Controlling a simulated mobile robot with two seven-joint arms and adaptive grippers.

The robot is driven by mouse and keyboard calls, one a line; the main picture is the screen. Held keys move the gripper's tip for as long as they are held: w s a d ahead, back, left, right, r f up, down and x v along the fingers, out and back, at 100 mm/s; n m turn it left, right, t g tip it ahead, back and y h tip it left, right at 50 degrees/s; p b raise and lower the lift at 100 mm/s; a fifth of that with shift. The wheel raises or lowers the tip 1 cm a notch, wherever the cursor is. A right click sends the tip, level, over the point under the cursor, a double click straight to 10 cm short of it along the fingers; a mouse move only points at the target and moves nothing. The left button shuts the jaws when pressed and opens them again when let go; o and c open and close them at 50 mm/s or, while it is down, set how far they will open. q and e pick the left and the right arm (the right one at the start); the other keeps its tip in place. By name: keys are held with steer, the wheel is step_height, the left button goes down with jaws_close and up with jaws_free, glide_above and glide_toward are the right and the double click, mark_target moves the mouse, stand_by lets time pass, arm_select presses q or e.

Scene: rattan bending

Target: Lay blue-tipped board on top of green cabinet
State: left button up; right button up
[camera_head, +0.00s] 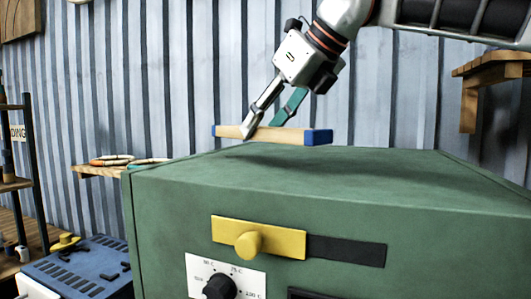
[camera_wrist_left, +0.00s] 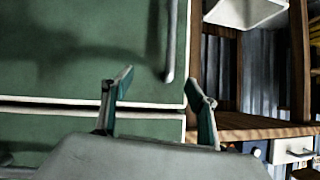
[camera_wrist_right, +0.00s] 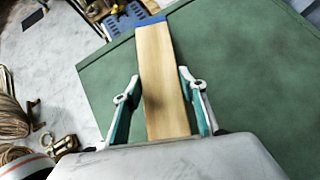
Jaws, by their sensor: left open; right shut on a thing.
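The blue-tipped board (camera_head: 280,136) is a flat wooden strip with blue ends, lying roughly level over the rear part of the green cabinet's top (camera_head: 390,172). A dark shadow lies on the top below it; any small gap is hard to judge. My right gripper (camera_head: 264,128) reaches down from above and is shut on the board. In the right wrist view the board (camera_wrist_right: 164,85) runs lengthwise between the two fingers, its far blue end over the cabinet's edge region. My left gripper (camera_wrist_left: 157,85) shows only in its wrist view, open and empty, near a green surface.
The cabinet's front has a yellow slider (camera_head: 280,238) and a black dial (camera_head: 219,287). A blue box (camera_head: 85,268) stands at lower left. A wooden wall shelf (camera_head: 490,70) is at right. The rest of the cabinet top is clear.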

mark_target(265, 164)
step_height(265, 164, down, 4)
steer(key=shift+f+b, duration=0.1)
steer(key=shift+b, duration=0.2)
arm_select(q)
steer(key=shift+s+a+f, duration=0.1)
steer(key=shift+s+f, duration=0.15)
steer(key=shift+f, duration=0.2)
steer(key=shift+s+a+f, duration=0.1)
steer(key=shift+s+f, duration=0.1)
steer(key=shift+f, duration=0.25)
arm_select(e)
steer(key=shift+f, duration=0.15)
steer(key=shift+f, duration=0.15)
steer(key=o, duration=1.3)
arm_select(q)
steer(key=shift+w, duration=0.1)
steer(key=shift+r, duration=0.1)
